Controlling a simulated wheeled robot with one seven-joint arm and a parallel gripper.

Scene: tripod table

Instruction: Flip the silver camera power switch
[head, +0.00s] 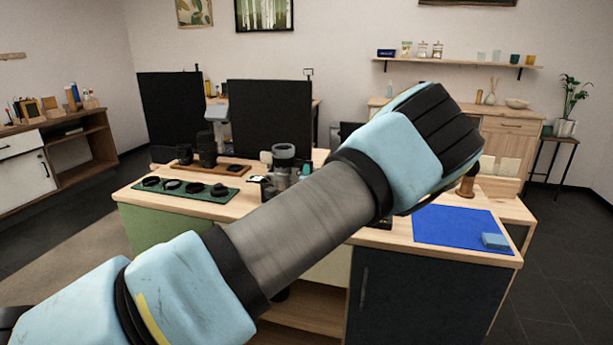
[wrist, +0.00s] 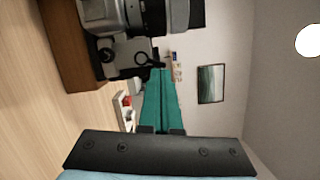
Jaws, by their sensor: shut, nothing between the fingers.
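A silver and black camera (wrist: 104,14) shows at the top of the wrist view, turned on its side and cut off by the frame edge. I cannot make out its power switch. My gripper (wrist: 161,72) shows in the wrist view as two teal fingers closed together, with nothing between them. The fingertips appear near the camera's lower edge in the picture; I cannot tell how far apart they are in depth. In the head view my arm crosses the table and hides part of it. A grey and black device (head: 284,152) stands just behind my arm there; I cannot tell if it is the same camera.
On the wooden table, a green mat (head: 228,197) holds several dark round pieces. Dark lenses (head: 207,148) stand on a wooden board behind it. A blue mat (head: 440,224) with a blue block (head: 494,241) lies at the right. Black panels (head: 270,118) rise behind.

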